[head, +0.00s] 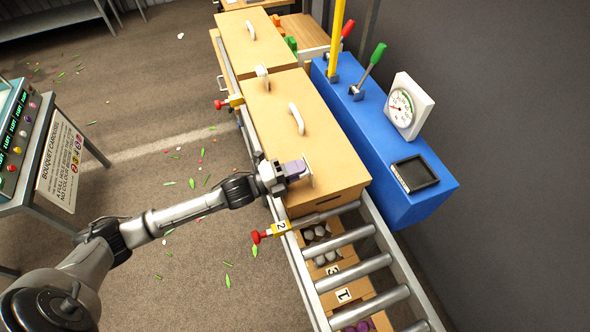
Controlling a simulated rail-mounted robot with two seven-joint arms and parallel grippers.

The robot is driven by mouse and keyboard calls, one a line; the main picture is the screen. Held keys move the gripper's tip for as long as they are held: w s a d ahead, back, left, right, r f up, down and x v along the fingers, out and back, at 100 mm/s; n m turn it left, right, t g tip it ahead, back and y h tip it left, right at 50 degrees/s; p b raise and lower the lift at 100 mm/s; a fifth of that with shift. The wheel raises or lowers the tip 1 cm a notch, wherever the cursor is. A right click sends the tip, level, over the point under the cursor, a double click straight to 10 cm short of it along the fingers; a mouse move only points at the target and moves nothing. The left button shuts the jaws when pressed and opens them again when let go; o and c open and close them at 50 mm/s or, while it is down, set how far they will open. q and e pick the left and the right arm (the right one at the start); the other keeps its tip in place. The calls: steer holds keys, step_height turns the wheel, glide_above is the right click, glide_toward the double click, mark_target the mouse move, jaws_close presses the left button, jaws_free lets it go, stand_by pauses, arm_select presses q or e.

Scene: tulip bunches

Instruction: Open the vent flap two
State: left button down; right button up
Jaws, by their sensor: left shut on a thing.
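A long tan wooden cover (337,160) with pale upright handles on top stands over the roller conveyor. My left gripper (304,172) is at its near end, shut on a pale upright piece that looks like a handle; the jaws hide most of it. No number shows on the top beside the gripper, so I cannot tell which flap is vent flap two. No raised flap shows there. Other pale handles stand farther along, one on the same cover (296,118) and one near its far end (262,77). My right gripper is not in view.
A blue box (415,205) with levers, a white gauge (407,107) and a black tray stands at the right. A control panel (15,135) stands at the left.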

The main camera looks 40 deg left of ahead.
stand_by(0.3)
arm_select(q)
steer(key=c, duration=1.2)
jaws_free()
steer(key=shift+o, duration=0.6)
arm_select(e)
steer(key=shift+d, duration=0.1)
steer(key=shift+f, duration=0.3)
arm_select(q)
steer(key=v, duration=1.3)
steer(key=shift+s+a, duration=0.25)
steer(key=shift+s, duration=0.05)
